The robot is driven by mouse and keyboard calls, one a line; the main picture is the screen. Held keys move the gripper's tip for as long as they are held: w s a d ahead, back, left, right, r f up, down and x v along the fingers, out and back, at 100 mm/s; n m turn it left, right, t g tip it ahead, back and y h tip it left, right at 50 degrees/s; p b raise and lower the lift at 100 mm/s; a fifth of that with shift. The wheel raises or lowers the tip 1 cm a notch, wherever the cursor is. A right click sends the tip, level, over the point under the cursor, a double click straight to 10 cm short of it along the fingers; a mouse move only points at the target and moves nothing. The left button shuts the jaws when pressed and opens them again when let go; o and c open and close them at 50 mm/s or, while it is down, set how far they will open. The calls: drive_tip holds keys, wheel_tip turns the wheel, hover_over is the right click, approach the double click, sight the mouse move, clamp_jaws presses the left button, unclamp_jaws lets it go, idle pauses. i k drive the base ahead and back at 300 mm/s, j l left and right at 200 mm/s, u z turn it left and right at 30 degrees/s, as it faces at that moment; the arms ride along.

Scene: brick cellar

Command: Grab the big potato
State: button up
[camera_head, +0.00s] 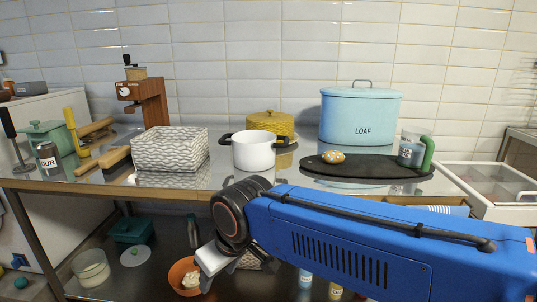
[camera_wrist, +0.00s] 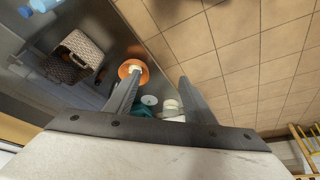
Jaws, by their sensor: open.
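No thing is clearly a potato in either view. A small yellow-brown, pale-spotted lump (camera_head: 333,157) lies on a dark oval board (camera_head: 365,171) on the steel counter; I cannot tell what it is. An orange bowl (camera_head: 174,272) on the lower shelf holds a pale lump (camera_head: 191,280), also unclear. In the wrist view the orange bowl (camera_wrist: 141,67) shows near the tip of the left finger. My gripper (camera_wrist: 158,79) is open with nothing between its fingers. In the head view its pale end (camera_head: 212,258) is low, beside the bowl, in front of the shelf.
The counter (camera_head: 225,181) carries a patterned basket (camera_head: 170,149), a white pot (camera_head: 254,150), a yellow pot (camera_head: 271,122) and a blue loaf bin (camera_head: 360,117). Below are a teal box (camera_head: 132,230), a white container (camera_head: 91,267) and a patterned basket (camera_wrist: 76,58).

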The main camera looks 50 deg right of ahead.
sight(332, 157)
drive_tip(key=z, duration=1.65)
